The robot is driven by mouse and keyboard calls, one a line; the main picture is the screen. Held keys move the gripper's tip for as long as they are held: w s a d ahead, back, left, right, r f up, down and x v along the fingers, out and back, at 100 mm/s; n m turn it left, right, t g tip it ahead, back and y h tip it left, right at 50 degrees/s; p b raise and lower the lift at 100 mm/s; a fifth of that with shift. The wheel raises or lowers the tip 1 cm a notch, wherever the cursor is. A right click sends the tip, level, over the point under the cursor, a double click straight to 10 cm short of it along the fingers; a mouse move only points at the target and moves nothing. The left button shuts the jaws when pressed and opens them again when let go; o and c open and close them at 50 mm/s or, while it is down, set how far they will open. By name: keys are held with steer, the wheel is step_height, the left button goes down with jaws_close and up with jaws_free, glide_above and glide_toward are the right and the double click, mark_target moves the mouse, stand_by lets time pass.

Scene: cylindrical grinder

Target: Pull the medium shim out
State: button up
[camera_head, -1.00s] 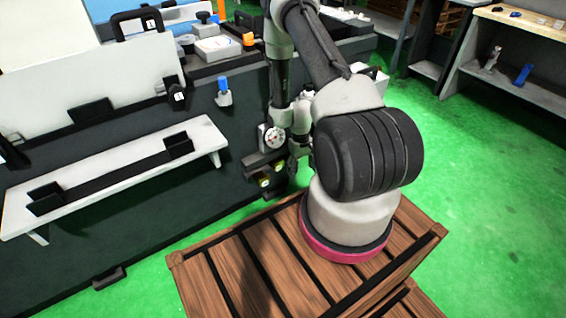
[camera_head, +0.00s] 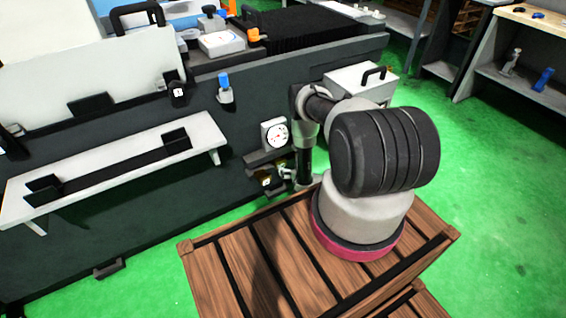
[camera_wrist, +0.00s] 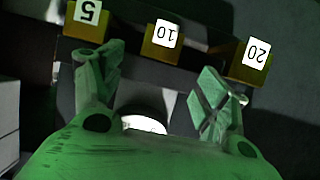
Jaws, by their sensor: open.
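The medium shim, taken to be the yellow block labelled 10 (camera_wrist: 162,42), sits in the middle of a row in the wrist view. The block labelled 5 (camera_wrist: 85,20) is to its left and the block labelled 20 (camera_wrist: 250,60) to its right. Their labels appear upside down. My gripper (camera_wrist: 155,80) is open and empty, its two fingers spread wide. The 10 block lies ahead of the gap between the fingertips, and no contact shows. In the head view my gripper (camera_head: 287,173) is beside the small yellow blocks (camera_head: 266,181) low on the machine front, partly hiding them.
A dial gauge (camera_head: 274,133) stands on a dark ledge just above the blocks. A white shelf (camera_head: 110,172) juts from the machine front at the left. A wooden crate platform (camera_head: 225,262) lies below my arm. Green floor is open at the right.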

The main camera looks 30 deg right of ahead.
mark_target(282, 161)
steer(key=x, duration=0.7)
steer(key=shift+w, duration=0.35)
steer(key=c, duration=1.5)
steer(key=shift+o, duration=0.2)
steer(key=shift+s, duration=2.75)
steer(key=shift+f, duration=0.1)
steer(key=o, duration=1.5)
steer(key=shift+d, duration=0.1)
steer(key=shift+c, duration=0.2)
steer(key=shift+s, duration=0.1)
